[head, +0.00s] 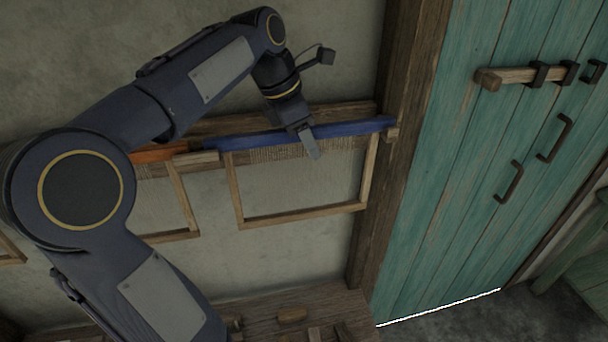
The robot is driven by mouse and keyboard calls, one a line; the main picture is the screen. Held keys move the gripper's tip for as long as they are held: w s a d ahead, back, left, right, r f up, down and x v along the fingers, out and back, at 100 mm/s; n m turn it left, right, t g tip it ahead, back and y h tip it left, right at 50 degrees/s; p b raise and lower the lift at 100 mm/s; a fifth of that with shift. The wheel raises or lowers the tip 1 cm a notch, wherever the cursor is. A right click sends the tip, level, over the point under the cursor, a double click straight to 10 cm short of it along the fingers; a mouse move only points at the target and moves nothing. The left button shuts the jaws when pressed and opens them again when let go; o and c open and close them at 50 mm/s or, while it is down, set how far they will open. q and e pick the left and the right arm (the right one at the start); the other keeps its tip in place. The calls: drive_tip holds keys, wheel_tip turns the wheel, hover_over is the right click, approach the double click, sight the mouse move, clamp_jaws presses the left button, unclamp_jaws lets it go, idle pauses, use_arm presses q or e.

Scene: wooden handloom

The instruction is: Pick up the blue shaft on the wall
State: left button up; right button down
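The blue shaft (355,129) is the long blue top bar of a wooden frame with threads (238,200), hanging on the wall at centre. It lies nearly level, tilted slightly up to the right. My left gripper (311,146) is at the middle of the blue shaft, with a grey finger crossing in front of it and pointing down. I cannot tell from this angle whether the fingers are closed on the shaft. My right gripper is not in view.
An orange shaft (158,154) with a similar frame hangs to the left, partly behind my arm. A wooden post (392,160) stands close to the blue shaft's right end, beside a teal door (470,180). Below is a wooden surface (330,303) with small items.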

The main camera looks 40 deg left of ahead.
use_arm(q)
drive_tip(key=shift+f, duration=0.2)
idle(0.4)
clamp_jaws()
